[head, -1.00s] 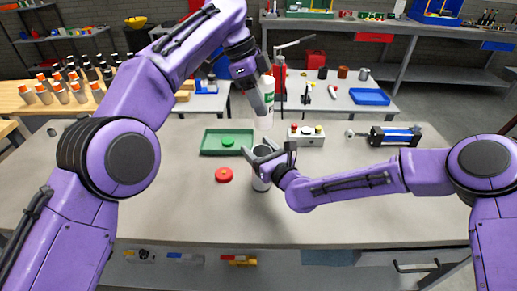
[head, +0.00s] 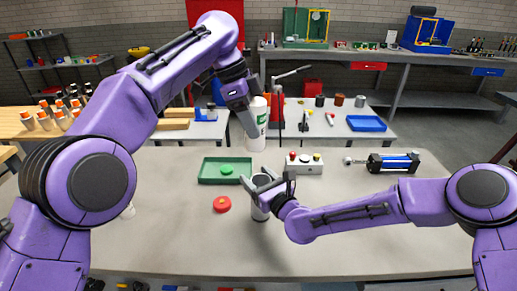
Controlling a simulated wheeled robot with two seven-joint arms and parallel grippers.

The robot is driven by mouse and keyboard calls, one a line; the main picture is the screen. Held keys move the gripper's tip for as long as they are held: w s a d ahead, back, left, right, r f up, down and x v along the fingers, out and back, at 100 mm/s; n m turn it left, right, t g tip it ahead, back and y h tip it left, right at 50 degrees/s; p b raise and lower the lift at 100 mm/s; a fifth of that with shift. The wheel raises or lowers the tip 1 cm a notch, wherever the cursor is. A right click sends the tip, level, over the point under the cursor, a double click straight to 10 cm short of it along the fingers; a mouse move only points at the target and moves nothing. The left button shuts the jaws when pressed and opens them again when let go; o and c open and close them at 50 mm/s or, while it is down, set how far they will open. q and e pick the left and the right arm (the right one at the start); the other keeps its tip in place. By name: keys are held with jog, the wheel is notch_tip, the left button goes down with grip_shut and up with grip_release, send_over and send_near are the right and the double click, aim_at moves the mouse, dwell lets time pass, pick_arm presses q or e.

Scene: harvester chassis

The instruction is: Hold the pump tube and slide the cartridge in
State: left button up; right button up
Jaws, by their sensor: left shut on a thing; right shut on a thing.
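The cartridge (head: 257,128) is a white cylinder with a green mark. My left gripper (head: 247,103) is shut on its upper part and holds it nearly upright above the table. The pump tube (head: 260,212) is a grey, open-topped cylinder standing upright on the table. My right gripper (head: 262,187) is shut on it near its top, from the right. The cartridge's lower end is above the tube's mouth in the picture, with a visible gap between them. How well they line up in depth I cannot tell.
A red cap (head: 222,204) lies left of the tube. A green tray (head: 207,177) with a green round part is behind it. A button box (head: 304,167) and a blue-black cylinder unit (head: 393,163) are at the back right.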

aim_at(257, 144)
pick_arm(q)
jog(key=f+n, duration=0.1)
jog(key=f, duration=0.1)
jog(key=f+n, duration=0.1)
jog(key=f, duration=0.1)
jog(key=f+n+t, duration=0.1)
jog(key=f, duration=0.1)
jog(key=shift+d+f+n, duration=0.3)
jog(key=shift+d+n, duration=0.1)
jog(key=shift+w+d, duration=0.2)
jog(key=shift+f, duration=2.05)
jog(key=shift+f, duration=2)
dwell(0.5)
